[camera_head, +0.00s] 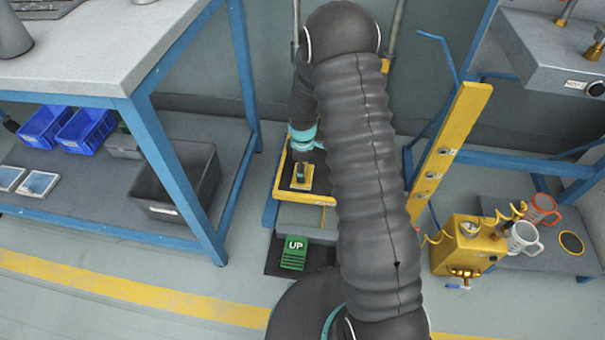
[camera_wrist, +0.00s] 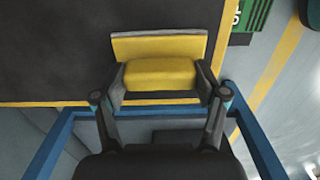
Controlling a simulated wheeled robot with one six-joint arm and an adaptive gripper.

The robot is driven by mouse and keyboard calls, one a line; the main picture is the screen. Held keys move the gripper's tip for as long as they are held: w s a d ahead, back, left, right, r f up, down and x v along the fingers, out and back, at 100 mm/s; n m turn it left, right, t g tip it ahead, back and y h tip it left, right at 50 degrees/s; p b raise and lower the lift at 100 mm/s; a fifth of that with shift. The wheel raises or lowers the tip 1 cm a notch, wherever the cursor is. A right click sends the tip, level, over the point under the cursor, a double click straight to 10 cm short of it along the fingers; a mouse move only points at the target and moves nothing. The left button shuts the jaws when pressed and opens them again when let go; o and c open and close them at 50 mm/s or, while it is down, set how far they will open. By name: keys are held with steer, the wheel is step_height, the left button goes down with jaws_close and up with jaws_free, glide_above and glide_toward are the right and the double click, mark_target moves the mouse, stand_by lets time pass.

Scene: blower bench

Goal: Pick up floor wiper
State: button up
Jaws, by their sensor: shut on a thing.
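The floor wiper (camera_wrist: 160,72) shows in the wrist view as a yellow block with a wider yellow strip and a grey edge behind it. My gripper (camera_wrist: 162,86) is shut on it, with one dark finger at each side of the block. In the head view the floor wiper (camera_head: 302,184) is a small yellow shape below my gripper (camera_head: 300,172). It is over the dark top of a yellow-edged platform (camera_head: 287,168). I cannot tell whether it touches that top. My arm hides the right part of the platform.
A green pedal marked UP (camera_head: 293,253) is on the floor in front of the platform. A blue-legged bench (camera_head: 110,75) stands at left with a grey crate (camera_head: 180,184) on its lower shelf. A yellow post (camera_head: 447,150) and yellow box (camera_head: 468,245) stand at right.

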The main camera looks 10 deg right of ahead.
steer(key=shift+r, duration=0.15)
step_height(320, 180, up, 4)
steer(key=shift+r, duration=0.1)
steer(key=s+d+r, duration=0.6)
steer(key=d, duration=0.4)
steer(key=shift+r, duration=0.25)
